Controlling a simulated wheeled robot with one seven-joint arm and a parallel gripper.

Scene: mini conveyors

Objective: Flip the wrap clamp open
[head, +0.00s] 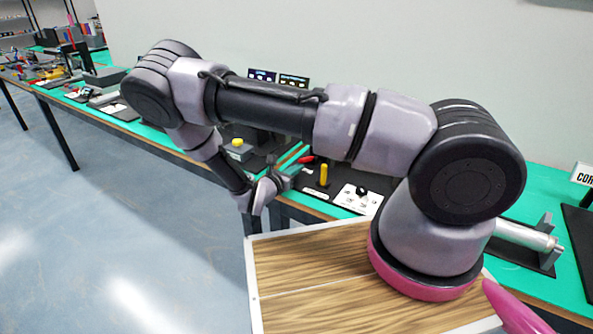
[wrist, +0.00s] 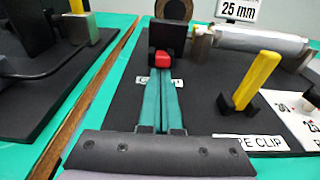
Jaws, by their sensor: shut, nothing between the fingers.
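In the wrist view my gripper (wrist: 161,82) is shut and empty, its two greenish fingers side by side. Just beyond the fingertips is a red tip (wrist: 162,61) on a black block (wrist: 169,37). I take this to be the wrap clamp; the label under my fingers is mostly covered. A dark brown ring-shaped part (wrist: 174,9) stands upright behind the block, cut off by the top edge. I cannot tell whether my fingertips touch the red tip. In the head view my gripper (head: 282,181) is near the bench edge, close to the red lever (head: 306,160).
A yellow lever (wrist: 257,78) stands upright at right, behind a pipe clip label (wrist: 255,142). A grey cylinder (wrist: 262,40) lies behind it, near a 25 mm sign (wrist: 240,9). Another black fixture board (wrist: 30,110) lies left, across a wooden edge strip (wrist: 95,85).

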